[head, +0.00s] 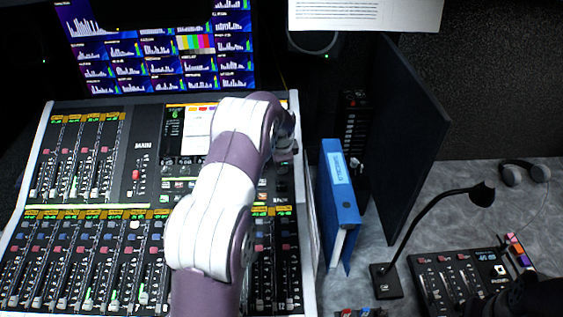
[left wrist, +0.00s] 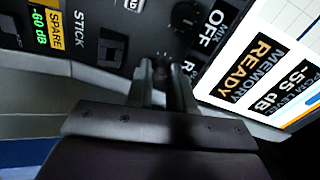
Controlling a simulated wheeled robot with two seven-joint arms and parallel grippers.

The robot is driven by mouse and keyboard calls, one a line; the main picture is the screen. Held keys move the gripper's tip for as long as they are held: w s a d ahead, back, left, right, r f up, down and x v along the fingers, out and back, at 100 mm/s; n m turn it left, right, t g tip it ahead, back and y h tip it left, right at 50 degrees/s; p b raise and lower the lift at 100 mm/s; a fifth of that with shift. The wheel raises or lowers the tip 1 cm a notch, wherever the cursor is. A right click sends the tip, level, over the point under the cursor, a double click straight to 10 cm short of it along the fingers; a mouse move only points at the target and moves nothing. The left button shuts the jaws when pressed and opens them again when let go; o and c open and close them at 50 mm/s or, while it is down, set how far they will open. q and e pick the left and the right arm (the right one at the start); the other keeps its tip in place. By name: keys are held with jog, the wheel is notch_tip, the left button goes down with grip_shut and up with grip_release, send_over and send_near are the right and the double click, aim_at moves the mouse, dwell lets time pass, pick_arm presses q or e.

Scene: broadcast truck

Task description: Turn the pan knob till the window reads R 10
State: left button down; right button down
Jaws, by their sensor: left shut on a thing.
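The mixing console (head: 145,147) fills the left half of the head view. My left arm reaches across it, with the left gripper (head: 284,148) low at its upper right part, largely hidden by the arm. In the left wrist view the left gripper (left wrist: 162,78) is shut on a small dark knob at the panel, mostly hidden between the fingertips. I cannot tell its pointer. A printed R shows partly beside the fingers. A label reads MIX OFF (left wrist: 207,28); I see no window reading R 10. A dark shape at the lower right of the head view may be my right gripper.
Another round knob (left wrist: 185,16) sits close above the fingers in the wrist view. A bright screen (left wrist: 275,75) reads MEMORY READY and -55 dB. A blue binder (head: 341,195) stands right of the console, beside a dark panel (head: 395,130).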

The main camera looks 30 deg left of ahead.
dwell(0.3)
pick_arm(q)
jog(key=c, duration=1.3)
grip_release()
jog(key=b+v, duration=0.1)
jog(key=v, duration=1.1)
jog(key=shift+s+r, duration=0.2)
jog(key=shift+r, duration=0.15)
